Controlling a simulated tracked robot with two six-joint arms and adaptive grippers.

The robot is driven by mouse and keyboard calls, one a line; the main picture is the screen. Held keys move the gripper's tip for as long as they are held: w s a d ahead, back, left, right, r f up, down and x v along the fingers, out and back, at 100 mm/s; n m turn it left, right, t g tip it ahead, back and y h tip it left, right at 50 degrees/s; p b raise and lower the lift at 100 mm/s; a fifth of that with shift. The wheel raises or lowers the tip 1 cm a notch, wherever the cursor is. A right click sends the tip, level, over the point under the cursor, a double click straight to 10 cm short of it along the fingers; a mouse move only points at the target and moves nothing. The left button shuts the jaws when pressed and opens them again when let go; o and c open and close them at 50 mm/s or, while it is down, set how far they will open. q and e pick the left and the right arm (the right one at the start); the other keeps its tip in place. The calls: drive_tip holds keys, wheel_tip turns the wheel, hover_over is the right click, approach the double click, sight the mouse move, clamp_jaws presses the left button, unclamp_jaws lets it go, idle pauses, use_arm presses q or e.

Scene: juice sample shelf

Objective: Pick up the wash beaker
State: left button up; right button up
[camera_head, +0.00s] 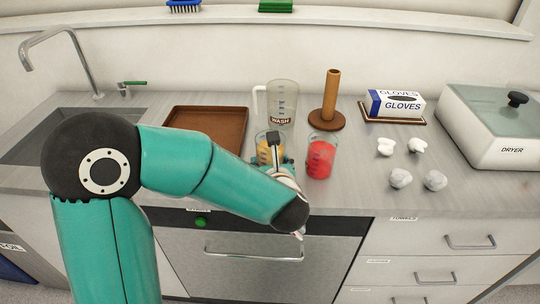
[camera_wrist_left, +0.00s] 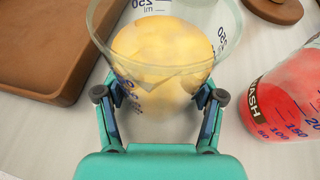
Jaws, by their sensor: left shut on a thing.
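A clear beaker (camera_head: 261,139) with yellow contents stands near the front middle of the counter; the wrist view shows it close up (camera_wrist_left: 150,75). My left gripper (camera_wrist_left: 160,97) is shut on this beaker, one finger on each side. In the head view my arm partly hides the beaker and the gripper. A clear handled jug (camera_head: 284,100) marked WASH stands behind it. A beaker with red contents (camera_head: 320,157) stands to the right; in the left wrist view this red beaker (camera_wrist_left: 285,95) also bears a WASH label. My right gripper is not in view.
A brown tray (camera_head: 208,113) lies left, beside the sink (camera_head: 45,125). A wooden post (camera_head: 331,95) on a round base stands behind the red beaker. A gloves box (camera_head: 394,104), several white crumpled pieces (camera_head: 400,178) and a dryer (camera_head: 495,125) are to the right.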

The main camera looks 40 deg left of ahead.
use_arm(q)
drive_tip(key=shift+r, duration=0.15)
drive_tip(key=shift+r+p, duration=1.75)
drive_tip(key=shift+r, duration=8.8)
drive_tip(key=shift+s+d+b, duration=1.65)
drive_tip(key=shift+s+d, duration=2.25)
drive_tip(key=shift+s, duration=2.5)
wheel_tip(320, 180, up, 5)
drive_tip(key=p, duration=0.3)
